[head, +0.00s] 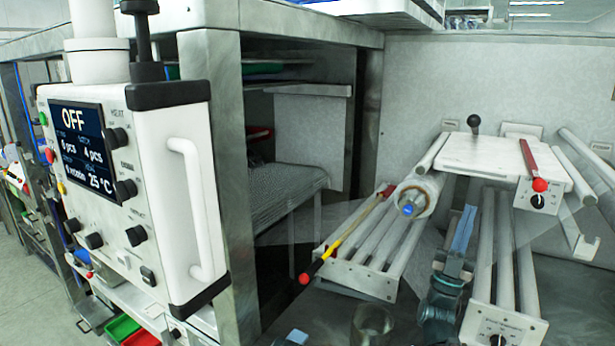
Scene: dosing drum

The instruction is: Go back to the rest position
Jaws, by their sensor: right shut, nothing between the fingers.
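My right gripper (467,212) is in the lower right of the head view, with pale blue fingers pointing up and away above a dark grey wrist. Its fingers are together with nothing between them. It appears in front of the rollers of the bench apparatus; whether it touches them I cannot tell. A small blue-grey piece (297,337) shows at the bottom edge. It may be the tip of my left gripper, but too little shows to tell its state.
A white control box (185,215) with an OFF display stands close at left. A roller unit (375,255) carries a white cylinder (420,190) and a red-and-yellow rod (345,238). A white plate (480,155) lies at right. A transparent vessel (372,322) stands at the bottom.

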